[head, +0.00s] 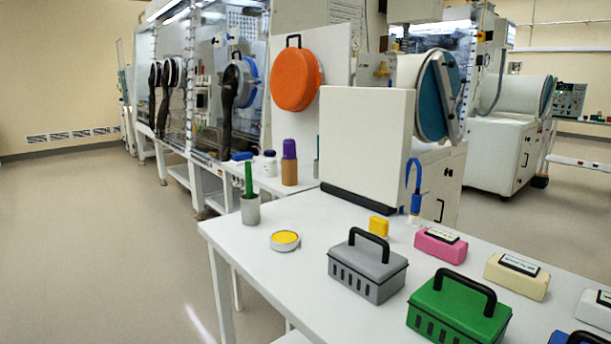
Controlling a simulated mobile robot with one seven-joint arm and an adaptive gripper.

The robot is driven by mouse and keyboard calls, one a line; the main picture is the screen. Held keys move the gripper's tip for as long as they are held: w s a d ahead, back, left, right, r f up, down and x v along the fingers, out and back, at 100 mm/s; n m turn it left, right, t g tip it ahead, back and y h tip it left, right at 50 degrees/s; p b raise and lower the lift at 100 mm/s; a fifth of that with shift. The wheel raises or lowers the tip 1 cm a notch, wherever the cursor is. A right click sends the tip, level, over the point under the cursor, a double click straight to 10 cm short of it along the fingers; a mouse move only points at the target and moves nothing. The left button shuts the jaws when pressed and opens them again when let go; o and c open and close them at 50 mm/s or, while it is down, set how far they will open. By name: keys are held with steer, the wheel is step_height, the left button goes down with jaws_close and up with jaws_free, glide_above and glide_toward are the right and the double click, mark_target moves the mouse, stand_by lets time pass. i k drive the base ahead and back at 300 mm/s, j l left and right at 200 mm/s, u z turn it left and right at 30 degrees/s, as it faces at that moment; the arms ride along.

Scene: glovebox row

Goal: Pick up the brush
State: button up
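No brush can be made out for certain. A green upright handle (249,179) stands in a grey cup (250,211) near the left corner of the white table; its lower end is hidden inside the cup, so I cannot tell if it is the brush. A blue hooked item (414,176) stands upright at the table's back edge beside the white box; I cannot tell what it is either. My gripper is not in view.
The white table (285,280) also bears a yellow-topped round tin (285,240), a grey toolbox (367,270), a green toolbox (459,311), a yellow block (379,226), a pink block (440,245) and a cream block (517,275). A large white box (366,140) stands behind. Open floor lies left.

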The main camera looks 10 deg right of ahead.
mark_target(247, 163)
steer(key=i+j+z, duration=0.1)
steer(key=z, duration=0.3)
steer(key=j+z, duration=0.3)
steer(key=z, duration=0.15)
steer(key=j+z, duration=0.45)
steer(key=j, duration=1.6)
steer(key=k+j+z, duration=0.1)
steer(key=j, duration=0.75)
